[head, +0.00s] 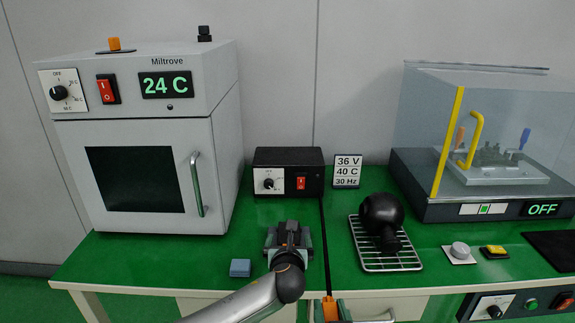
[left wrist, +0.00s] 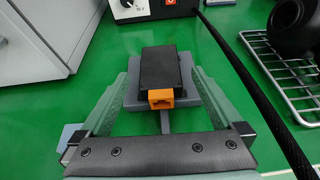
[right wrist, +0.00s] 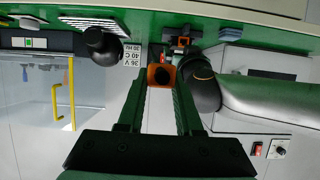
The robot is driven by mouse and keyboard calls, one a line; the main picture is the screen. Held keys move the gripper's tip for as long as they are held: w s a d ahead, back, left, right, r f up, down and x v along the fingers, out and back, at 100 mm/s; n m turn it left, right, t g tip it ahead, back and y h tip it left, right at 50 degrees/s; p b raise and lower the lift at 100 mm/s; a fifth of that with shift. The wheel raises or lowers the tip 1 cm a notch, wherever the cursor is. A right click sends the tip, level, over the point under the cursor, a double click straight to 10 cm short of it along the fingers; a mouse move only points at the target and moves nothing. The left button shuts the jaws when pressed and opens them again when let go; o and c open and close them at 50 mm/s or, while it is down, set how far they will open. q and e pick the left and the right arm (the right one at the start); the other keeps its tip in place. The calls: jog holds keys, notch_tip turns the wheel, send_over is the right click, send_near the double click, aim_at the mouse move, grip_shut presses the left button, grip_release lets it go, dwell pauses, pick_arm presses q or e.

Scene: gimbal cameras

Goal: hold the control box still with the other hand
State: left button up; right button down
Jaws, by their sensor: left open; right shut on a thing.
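The control box (left wrist: 160,68) is a small black box on a grey base with an orange socket (left wrist: 161,98) facing my left wrist camera. My left gripper (head: 288,242) is open, with its fingers on either side of the box and base. Whether either finger touches them I cannot tell. In the head view the gripper and wrist hide most of the box. My right gripper (right wrist: 160,92) is shut on an orange plug (right wrist: 161,76), low at the front edge of the bench. The plug also shows in the head view (head: 330,308), at the end of a black cable (head: 323,235).
A black supply unit (head: 288,172) with a dial and red switch stands behind. A wire rack (head: 365,250) with a black ball-shaped thing (head: 382,215) is to the right. A blue block (head: 240,267) lies left of my left gripper. A grey oven (head: 150,135) stands left.

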pick_arm(q)
jog(key=shift+x, duration=2.4)
jog(key=shift+c, duration=0.4)
jog(key=c, duration=1.2)
jog(key=o, duration=1.3)
jog(key=shift+s, duration=0.1)
jog(key=shift+v, duration=5.8)
